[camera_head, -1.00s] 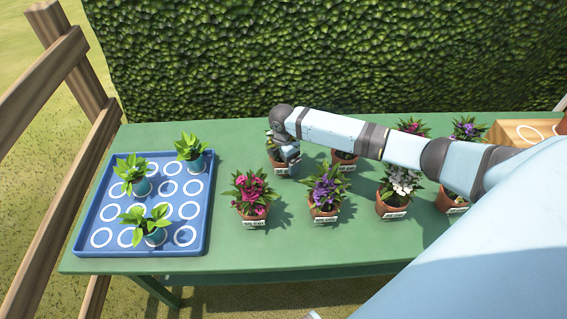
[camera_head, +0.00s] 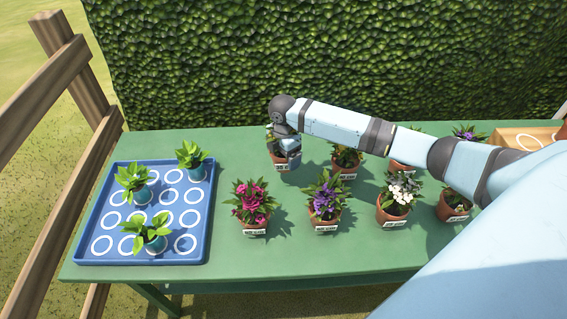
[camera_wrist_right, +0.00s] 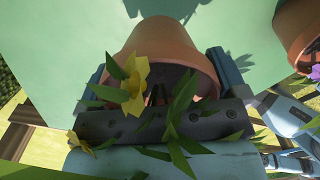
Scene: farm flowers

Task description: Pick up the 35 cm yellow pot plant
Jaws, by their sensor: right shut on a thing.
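The yellow-flowered plant in its terracotta pot (camera_head: 279,157) is in the back row of the green table in the head view, partly hidden by my right gripper (camera_head: 287,145). The wrist view shows the terracotta pot (camera_wrist_right: 160,42) between my right gripper's two fingers, with a yellow flower (camera_wrist_right: 136,86) and green leaves near the gripper's body. My right gripper is shut on this pot and holds it slightly above the table. The pot's label is too small to read. My left gripper is out of view.
The green table (camera_head: 250,270) carries several other potted flowers, including pink (camera_head: 253,207), purple (camera_head: 326,203) and white (camera_head: 397,200) ones. A blue tray (camera_head: 207,235) with white circles and three leafy plants lies at left. A hedge stands behind, a wooden fence at left.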

